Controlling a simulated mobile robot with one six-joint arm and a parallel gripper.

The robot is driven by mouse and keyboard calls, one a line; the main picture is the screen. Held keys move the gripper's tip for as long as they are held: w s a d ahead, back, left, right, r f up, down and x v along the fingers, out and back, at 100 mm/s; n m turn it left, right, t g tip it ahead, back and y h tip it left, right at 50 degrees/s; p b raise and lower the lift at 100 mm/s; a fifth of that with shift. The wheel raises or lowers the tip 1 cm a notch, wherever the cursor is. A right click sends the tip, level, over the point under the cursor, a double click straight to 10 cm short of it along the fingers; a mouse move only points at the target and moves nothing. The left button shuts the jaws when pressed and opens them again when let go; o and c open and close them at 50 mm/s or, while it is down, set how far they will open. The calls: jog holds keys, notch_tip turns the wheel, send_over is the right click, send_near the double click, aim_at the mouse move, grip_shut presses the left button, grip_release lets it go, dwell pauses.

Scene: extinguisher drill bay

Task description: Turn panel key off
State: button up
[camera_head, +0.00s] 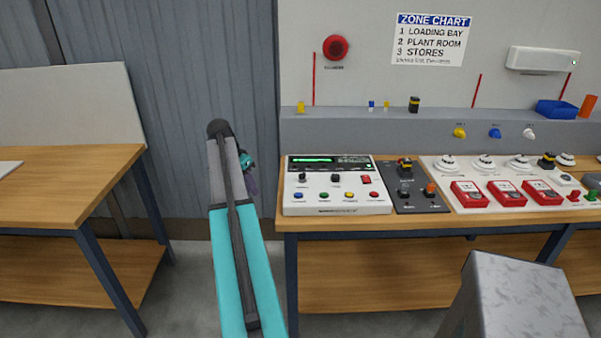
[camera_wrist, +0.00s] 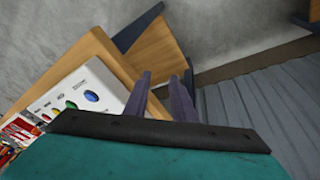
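The white control panel (camera_head: 329,187) stands on the bench's left end, with a lit green display (camera_head: 312,160). Two small dark knobs or key switches sit below the display, a left one (camera_head: 302,178) and a right one (camera_head: 335,178); I cannot tell which is the key or how it is turned. A row of coloured buttons runs along its front. The panel's corner (camera_wrist: 88,80) also shows in the wrist view. My gripper (camera_wrist: 164,85) has its two fingers apart with nothing between them. It is left of the panel, mostly hidden behind my arm in the head view.
A dark switch module (camera_head: 410,200) adjoins the panel on the right, then a white board with detectors and red call points (camera_head: 468,194). A wooden table (camera_head: 60,190) stands at the left. Floor shows between table and bench. A grey block-like shape (camera_head: 515,300) is at lower right.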

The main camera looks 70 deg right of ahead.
aim_at(302, 177)
jog(key=s+d+r+m, duration=0.2)
jog(key=s+d+r, duration=0.2)
jog(key=r, duration=0.3)
jog(key=s+d+r+m, duration=0.2)
jog(key=s+d+r, duration=0.3)
jog(key=s+r, duration=0.2)
jog(key=shift+d+r+h, duration=0.15)
jog(key=shift+d+h, duration=0.05)
jog(key=shift+h, duration=0.2)
jog(key=shift+s+p+x, duration=0.1)
jog(key=shift+p+x, duration=0.7)
jog(key=shift+x, duration=2.65)
jog(key=shift+s+p+x, duration=0.15)
jog(key=shift+p+x, duration=0.6)
jog(key=shift+x, duration=2.7)
